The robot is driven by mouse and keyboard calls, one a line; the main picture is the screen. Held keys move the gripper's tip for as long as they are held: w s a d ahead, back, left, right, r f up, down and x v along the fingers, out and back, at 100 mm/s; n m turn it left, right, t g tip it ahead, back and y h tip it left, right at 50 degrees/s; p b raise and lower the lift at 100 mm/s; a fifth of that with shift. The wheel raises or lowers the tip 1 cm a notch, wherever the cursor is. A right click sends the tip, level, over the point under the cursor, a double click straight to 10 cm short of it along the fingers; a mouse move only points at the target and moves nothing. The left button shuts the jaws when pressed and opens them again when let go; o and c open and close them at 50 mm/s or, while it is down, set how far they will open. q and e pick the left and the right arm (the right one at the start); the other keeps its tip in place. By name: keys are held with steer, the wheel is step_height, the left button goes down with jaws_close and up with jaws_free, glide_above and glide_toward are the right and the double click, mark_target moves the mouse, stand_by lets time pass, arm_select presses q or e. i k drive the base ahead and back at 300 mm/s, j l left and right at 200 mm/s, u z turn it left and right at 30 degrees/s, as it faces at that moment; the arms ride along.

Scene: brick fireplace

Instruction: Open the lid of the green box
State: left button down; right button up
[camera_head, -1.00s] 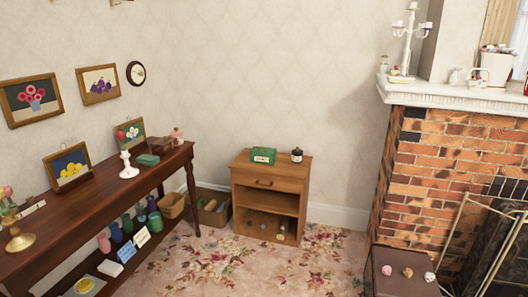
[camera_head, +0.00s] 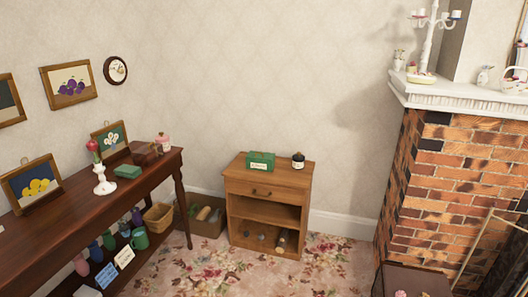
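A green box (camera_head: 260,161) with a pale label on its front stands on top of a small wooden cabinet (camera_head: 289,178). Its lid looks closed. Another, smaller green box (camera_head: 127,171) lies on the long dark table at the left; whether it has a lid I cannot tell. Neither of my grippers shows in the head view.
A dark jar (camera_head: 298,160) stands right of the green box on the cabinet. The long dark table (camera_head: 90,206) runs along the left wall. A brick fireplace (camera_head: 450,175) and a brown block (camera_head: 412,281) stand at the right. Flowered carpet (camera_head: 225,272) before the cabinet is clear.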

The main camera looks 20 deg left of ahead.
mark_target(268, 157)
steer(key=i+j+z, duration=0.1)
steer(key=i+j, duration=0.25)
steer(key=i, duration=0.2)
steer(key=i+j, duration=0.35)
steer(key=i, duration=0.15)
steer(key=i+j+z, duration=0.15)
steer(key=i+j, duration=0.25)
steer(key=i, duration=0.15)
